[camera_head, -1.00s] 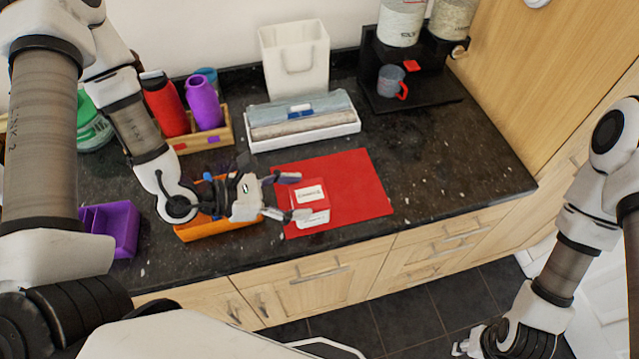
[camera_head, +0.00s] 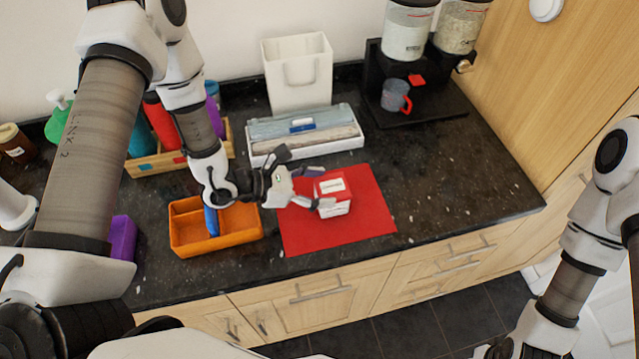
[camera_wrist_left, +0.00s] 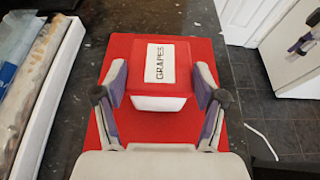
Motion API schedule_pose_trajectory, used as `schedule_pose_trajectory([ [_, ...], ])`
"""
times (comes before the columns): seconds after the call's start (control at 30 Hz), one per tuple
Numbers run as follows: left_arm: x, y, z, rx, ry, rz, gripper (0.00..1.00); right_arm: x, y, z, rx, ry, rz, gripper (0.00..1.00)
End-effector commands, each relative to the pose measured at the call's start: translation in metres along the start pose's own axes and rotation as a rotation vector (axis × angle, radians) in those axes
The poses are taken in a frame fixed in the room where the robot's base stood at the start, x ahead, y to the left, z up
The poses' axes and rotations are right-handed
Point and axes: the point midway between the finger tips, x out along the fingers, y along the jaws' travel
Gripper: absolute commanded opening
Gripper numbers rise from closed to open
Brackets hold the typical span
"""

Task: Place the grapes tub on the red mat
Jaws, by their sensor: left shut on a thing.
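The grapes tub (camera_head: 332,188) is a small white tub with a red lid and a label. In the left wrist view its label reads GRAPES (camera_wrist_left: 159,63). My left gripper (camera_head: 322,189) is shut on the tub, one finger on each side; its fingers also show in the wrist view (camera_wrist_left: 160,92). The tub is upright over the middle of the red mat (camera_head: 300,236). I cannot tell whether its base touches the mat. My right gripper (camera_head: 492,350) is at the bottom edge, mostly cut off.
An orange divided tray (camera_head: 240,238) stands left of the mat. Behind are a white tray with rolled cloths (camera_head: 350,144), a white holder (camera_head: 297,75) and a dispenser stand with a cup (camera_head: 395,95). Bare counter (camera_head: 450,180) lies right of the mat.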

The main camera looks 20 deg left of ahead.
Motion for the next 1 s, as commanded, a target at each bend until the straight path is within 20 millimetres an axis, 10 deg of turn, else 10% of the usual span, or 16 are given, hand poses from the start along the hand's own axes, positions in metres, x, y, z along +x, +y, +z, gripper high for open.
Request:
schedule_pose_trajectory([
  [0.13, 0.002, 0.000, -0.005, 0.000, 0.000, 0.000, 0.32, 0.006, 0.000, 0.000, 0.000, 0.000, 0.000, 0.35],
  [0.17, 0.002, 0.000, -0.004, 0.000, 0.000, 0.000, 0.74, 0.006, 0.000, 0.000, 0.000, -0.001, 0.000, 0.35],
  [0.23, 0.001, 0.000, -0.003, 0.000, 0.000, 0.000, 0.95, 0.004, 0.000, 0.000, 0.000, -0.001, 0.000, 0.35],
  [0.67, -0.002, 0.000, 0.003, 0.000, 0.000, 0.001, 0.95, -0.004, 0.000, 0.000, 0.000, 0.000, 0.000, 0.35],
  [1.0, -0.059, 0.002, 0.001, -0.005, -0.006, 0.007, 0.95, 0.008, 0.000, 0.000, 0.000, 0.000, 0.000, 0.35],
])
